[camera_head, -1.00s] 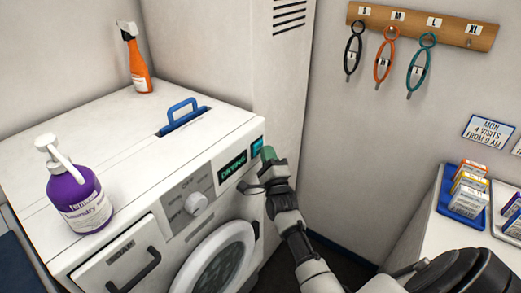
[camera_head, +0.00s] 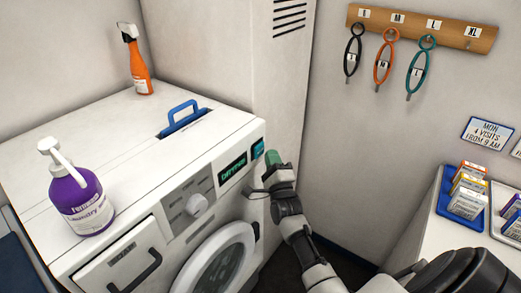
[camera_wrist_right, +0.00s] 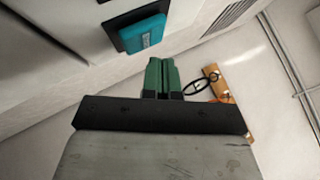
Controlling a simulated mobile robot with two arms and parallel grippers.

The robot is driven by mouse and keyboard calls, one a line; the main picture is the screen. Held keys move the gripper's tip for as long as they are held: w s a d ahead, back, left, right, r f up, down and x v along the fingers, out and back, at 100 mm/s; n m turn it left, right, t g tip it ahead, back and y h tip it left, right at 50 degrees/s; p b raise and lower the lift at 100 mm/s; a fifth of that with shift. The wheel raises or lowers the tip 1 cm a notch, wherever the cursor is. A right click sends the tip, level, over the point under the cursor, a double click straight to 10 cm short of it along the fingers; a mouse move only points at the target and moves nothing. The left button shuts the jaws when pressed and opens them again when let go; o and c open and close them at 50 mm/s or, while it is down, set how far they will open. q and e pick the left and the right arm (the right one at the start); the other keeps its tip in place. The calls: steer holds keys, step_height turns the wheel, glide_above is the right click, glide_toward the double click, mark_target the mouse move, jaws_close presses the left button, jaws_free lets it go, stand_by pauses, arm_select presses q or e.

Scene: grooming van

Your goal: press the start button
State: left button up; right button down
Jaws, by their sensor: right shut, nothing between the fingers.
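The start button appears to be the teal square button (camera_head: 258,148) at the right end of the front panel of the white washing machine (camera_head: 130,130). It stands out from the panel in the right wrist view (camera_wrist_right: 142,33). A dark display (camera_head: 232,168) with teal lettering, apparently "DRYING", is left of it. My right gripper (camera_head: 272,157) has green fingertips and is shut and empty. It is just right of the button, with a small gap. In the right wrist view its fingers (camera_wrist_right: 162,75) are together, below and right of the button. My left gripper is out of view.
A purple pump bottle (camera_head: 78,198), an orange spray bottle (camera_head: 138,65) and a blue handle (camera_head: 182,117) are on the machine top. A round knob (camera_head: 196,205) is on the panel. Looped leads hang from a wooden rack (camera_head: 450,32). A blue tray (camera_head: 446,205) holds small boxes at right.

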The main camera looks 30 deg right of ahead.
steer(key=s, duration=0.1)
steer(key=s+d+p, duration=0.1)
steer(key=s, duration=0.2)
steer(key=shift+s+d+p, duration=0.35)
steer(key=shift+d+p, duration=0.05)
steer(key=shift+f, duration=0.1)
stand_by(1.5)
steer(key=s+a+f+n+g+y, duration=0.25)
steer(key=s+a+f+n, duration=0.2)
steer(key=f, duration=0.65)
steer(key=s+a+f+n+g+y, duration=0.25)
steer(key=f+n+g, duration=0.2)
steer(key=f, duration=0.65)
steer(key=s+a+f+n+g+y, duration=0.2)
steer(key=s+a+f+n, duration=0.25)
steer(key=f, duration=0.55)
steer(key=s+a+f+n+g, duration=0.2)
steer(key=s+f+n+g, duration=0.2)
steer(key=s, duration=0.7)
steer(key=s+a+f+n+g, duration=0.2)
steer(key=s+f+n, duration=0.3)
steer(key=s+f, duration=0.3)
steer(key=s+a+f+n+g, duration=0.2)
steer(key=s+f+n+g, duration=0.3)
steer(key=s, duration=1)
steer(key=shift+a+f+n+g+y, duration=0.3)
steer(key=shift+a+f+n+y, duration=0.1)
steer(key=shift+f, duration=0.3)
